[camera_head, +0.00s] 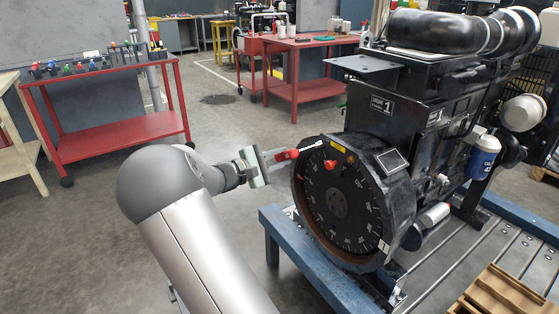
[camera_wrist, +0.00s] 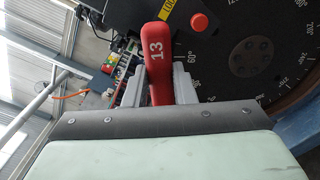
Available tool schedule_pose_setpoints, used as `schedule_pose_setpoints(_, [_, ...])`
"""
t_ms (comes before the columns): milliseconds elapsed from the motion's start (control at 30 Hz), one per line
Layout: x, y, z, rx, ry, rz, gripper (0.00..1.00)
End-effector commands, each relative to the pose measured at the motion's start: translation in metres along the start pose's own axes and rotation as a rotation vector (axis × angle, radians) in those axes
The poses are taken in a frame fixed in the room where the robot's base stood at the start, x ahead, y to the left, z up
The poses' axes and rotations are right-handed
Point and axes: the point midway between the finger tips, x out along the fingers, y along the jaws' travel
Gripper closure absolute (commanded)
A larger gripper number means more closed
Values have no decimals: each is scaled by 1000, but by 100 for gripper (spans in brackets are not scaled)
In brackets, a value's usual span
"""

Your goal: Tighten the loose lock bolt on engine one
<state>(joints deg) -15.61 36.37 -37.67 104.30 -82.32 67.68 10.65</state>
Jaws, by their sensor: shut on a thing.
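Engine one (camera_head: 405,105) is a black diesel engine with a plate reading 1, at the right in the head view. Its round dial face (camera_head: 335,215) carries degree marks. A red round knob or bolt head (camera_head: 330,164) sits near the top of the dial; it also shows in the wrist view (camera_wrist: 199,22). I cannot tell whether it is the lock bolt or is loose. My gripper (camera_head: 272,158) is left of the dial, shut on a red-handled tool (camera_head: 287,155) marked 13 (camera_wrist: 157,62). The tool's metal shaft points right, with its tip near the dial's upper rim; contact is unclear.
A blue frame (camera_head: 300,255) supports the engine. A red cart (camera_head: 120,140) with a row of coloured-handled tools (camera_head: 75,67) stands at the left. Another red table (camera_head: 310,45) stands behind. Open floor lies between the carts and the engine.

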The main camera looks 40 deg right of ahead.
Motion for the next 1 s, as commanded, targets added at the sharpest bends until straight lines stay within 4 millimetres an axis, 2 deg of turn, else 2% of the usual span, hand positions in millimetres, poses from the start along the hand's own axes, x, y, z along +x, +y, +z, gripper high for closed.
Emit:
schedule_pose_setpoints(733, [-18, 1, 0, -3, 0, 1, 100])
schedule_pose_setpoints(1000, [-42, 1, 0, -4, 2, 1, 100])
